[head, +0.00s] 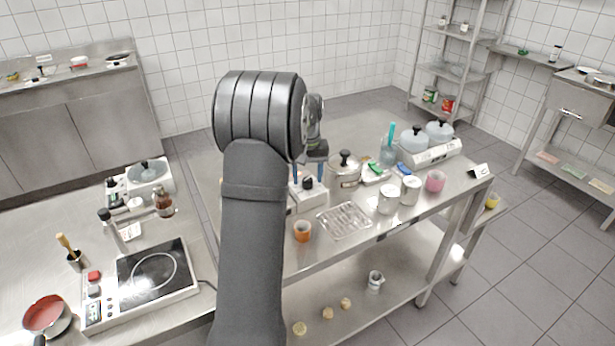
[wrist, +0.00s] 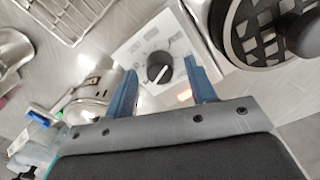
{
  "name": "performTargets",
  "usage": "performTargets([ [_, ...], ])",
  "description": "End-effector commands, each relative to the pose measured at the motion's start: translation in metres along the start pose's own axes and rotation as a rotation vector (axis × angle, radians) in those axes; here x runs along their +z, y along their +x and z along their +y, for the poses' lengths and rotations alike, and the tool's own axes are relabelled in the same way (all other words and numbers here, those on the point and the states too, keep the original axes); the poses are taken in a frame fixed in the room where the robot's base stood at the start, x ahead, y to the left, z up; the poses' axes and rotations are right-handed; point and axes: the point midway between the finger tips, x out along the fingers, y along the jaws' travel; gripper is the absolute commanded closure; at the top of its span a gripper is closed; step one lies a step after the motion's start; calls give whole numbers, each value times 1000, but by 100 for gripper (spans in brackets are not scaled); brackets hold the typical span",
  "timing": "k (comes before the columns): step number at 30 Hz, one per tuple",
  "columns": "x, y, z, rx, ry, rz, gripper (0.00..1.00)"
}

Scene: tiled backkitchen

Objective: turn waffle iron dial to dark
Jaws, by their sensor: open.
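The waffle iron (head: 299,205) is a white appliance on the middle steel table, partly hidden behind my arm in the head view. In the wrist view its white control panel (wrist: 135,47) carries a round black dial (wrist: 158,67) with a white pointer line aimed toward the lower left of the picture. Its dark gridded plate (wrist: 262,38) lies at the upper right. My gripper (wrist: 160,66) is open, its two blue fingers on either side of the dial, with visible gaps. Whether the fingers touch it cannot be told. In the head view my gripper (head: 308,172) is above the panel.
A steel pot with a black knob (head: 345,170) stands close to the right of my gripper. A wire rack (head: 345,219), an orange cup (head: 302,231) and two metal canisters (head: 388,200) are nearer the front. An induction plate (head: 150,272) is on the left counter.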

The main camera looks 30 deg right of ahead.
Motion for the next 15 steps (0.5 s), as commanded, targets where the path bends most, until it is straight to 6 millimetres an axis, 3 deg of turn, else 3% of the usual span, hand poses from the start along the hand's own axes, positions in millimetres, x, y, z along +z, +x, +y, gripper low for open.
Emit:
performTargets([
  [11, 0, 6, 0, 0, 0, 1, 49],
  [15, 0, 6, 0, 0, 0, 1, 76],
])
